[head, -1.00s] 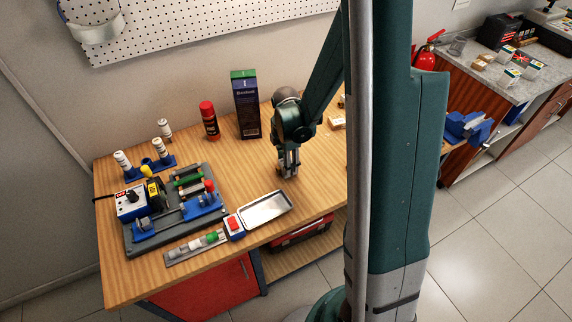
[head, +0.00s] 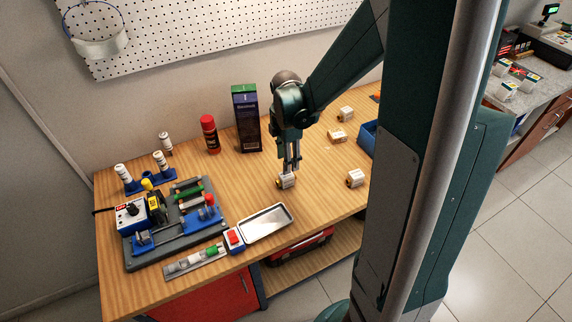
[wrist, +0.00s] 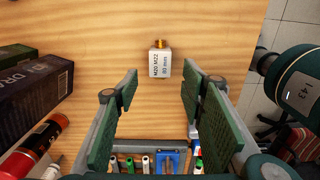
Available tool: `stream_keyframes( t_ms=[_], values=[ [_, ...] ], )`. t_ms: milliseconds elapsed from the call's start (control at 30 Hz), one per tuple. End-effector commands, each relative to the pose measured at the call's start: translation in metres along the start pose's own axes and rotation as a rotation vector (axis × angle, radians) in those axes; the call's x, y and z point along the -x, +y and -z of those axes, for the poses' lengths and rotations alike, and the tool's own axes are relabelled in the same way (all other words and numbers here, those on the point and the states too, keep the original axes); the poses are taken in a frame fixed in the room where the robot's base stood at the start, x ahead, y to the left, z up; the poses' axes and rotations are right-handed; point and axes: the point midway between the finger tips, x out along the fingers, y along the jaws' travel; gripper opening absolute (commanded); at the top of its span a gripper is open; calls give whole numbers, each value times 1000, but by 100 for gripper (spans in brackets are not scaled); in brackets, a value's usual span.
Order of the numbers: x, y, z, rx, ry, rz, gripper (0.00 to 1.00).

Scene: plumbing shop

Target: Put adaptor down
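The adaptor (head: 286,181) is a small white block with a brass end, lying on the wooden table (head: 325,165). In the wrist view the adaptor (wrist: 160,63) has a label with "M20 M22" and "10 mm" and lies just beyond the fingertips. My gripper (head: 289,170) is above it, pointing down.
A tall dark box (head: 246,120) and a red can (head: 209,134) stand at the back. A metal tray (head: 265,222) lies at the front, beside a grey fixture board (head: 170,245). Similar white blocks (head: 355,178) lie to the right. Table between is clear.

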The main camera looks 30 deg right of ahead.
Motion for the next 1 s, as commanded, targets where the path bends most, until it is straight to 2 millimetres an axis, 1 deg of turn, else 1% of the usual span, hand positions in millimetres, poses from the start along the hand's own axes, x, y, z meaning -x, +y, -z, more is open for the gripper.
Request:
stream_keyframes(
  t_ms=[100, 233, 1000],
  values=[
    [8, 0, 0, 0, 0, 0, 40],
    [12, 0, 0, 0, 0, 0, 40],
    [15, -1, 1, -8, -1, -3, 40]
  ],
)
